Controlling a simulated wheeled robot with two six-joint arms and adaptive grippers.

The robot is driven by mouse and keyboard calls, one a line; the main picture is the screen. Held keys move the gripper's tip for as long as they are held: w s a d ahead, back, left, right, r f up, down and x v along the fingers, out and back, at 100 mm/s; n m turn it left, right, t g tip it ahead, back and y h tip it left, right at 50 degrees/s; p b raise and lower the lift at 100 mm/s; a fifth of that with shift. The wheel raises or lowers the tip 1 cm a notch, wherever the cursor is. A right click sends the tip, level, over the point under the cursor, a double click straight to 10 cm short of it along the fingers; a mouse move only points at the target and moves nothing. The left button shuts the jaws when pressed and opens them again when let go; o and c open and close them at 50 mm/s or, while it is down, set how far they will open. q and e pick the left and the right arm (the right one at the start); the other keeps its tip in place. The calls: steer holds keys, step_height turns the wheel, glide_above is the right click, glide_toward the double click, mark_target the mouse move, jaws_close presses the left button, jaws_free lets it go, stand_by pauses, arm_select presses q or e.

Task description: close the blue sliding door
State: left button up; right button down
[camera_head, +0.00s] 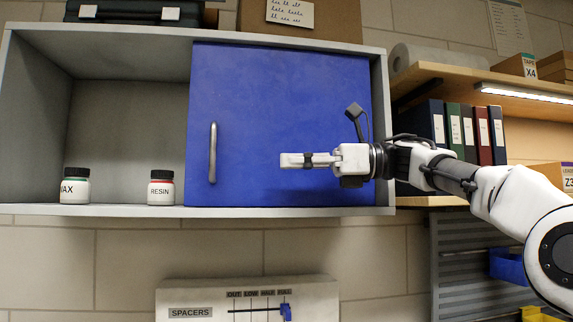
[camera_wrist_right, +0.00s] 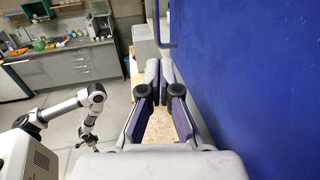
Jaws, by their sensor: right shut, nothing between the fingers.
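The blue sliding door (camera_head: 280,110) covers the right part of the grey wall cabinet, and the cabinet's left part stands open. The door's upright metal handle (camera_head: 213,153) is near its left edge. My right gripper (camera_head: 285,160) is in front of the door, to the right of the handle and apart from it, pointing left. Its fingers are shut and empty. In the right wrist view, the gripper (camera_wrist_right: 161,70) runs alongside the blue door face (camera_wrist_right: 250,80), with the handle (camera_wrist_right: 165,25) beyond the fingertips. My left gripper does not show in the head view.
In the open part stand a WAX jar (camera_head: 75,187) and a RESIN jar (camera_head: 161,188), the latter close to the door's left edge. A shelf with several binders (camera_head: 468,132) is at the right. A SPACERS panel (camera_head: 200,295) is below the cabinet.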

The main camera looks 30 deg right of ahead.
mark_target(231, 161)
steer(key=p+x, duration=0.3)
steer(key=x, duration=0.7)
steer(key=shift+a+r+p, duration=0.15)
steer(key=shift+a+p, duration=0.05)
steer(key=shift+p, duration=0.2)
steer(key=shift+w+a, duration=0.1)
steer(key=shift+a, duration=0.25)
